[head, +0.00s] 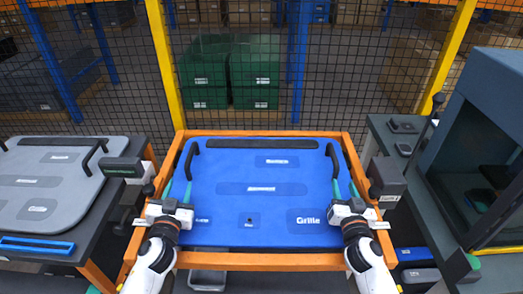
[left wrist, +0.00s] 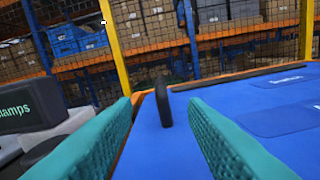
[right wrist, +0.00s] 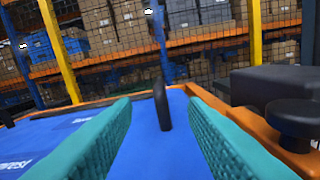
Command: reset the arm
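My left gripper (head: 177,192) is over the left side of a blue panel (head: 230,175), near its left black handle (head: 190,158). My right gripper (head: 344,190) is over the panel's right side, near the right black handle (head: 332,155). In the left wrist view the green fingers (left wrist: 160,125) are spread wide, with the black handle (left wrist: 163,102) upright ahead between them. In the right wrist view the fingers (right wrist: 160,125) are also spread, with a black handle (right wrist: 162,105) ahead between them. Both grippers look empty.
The blue panel lies in an orange frame (head: 260,133). A grey panel with black handles (head: 60,185) lies on a table at left. A dark cabinet (head: 470,140) stands at right. Black clamp blocks (head: 387,180) flank the frame. Mesh fencing with yellow posts (head: 165,60) and green bins (head: 254,75) are behind.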

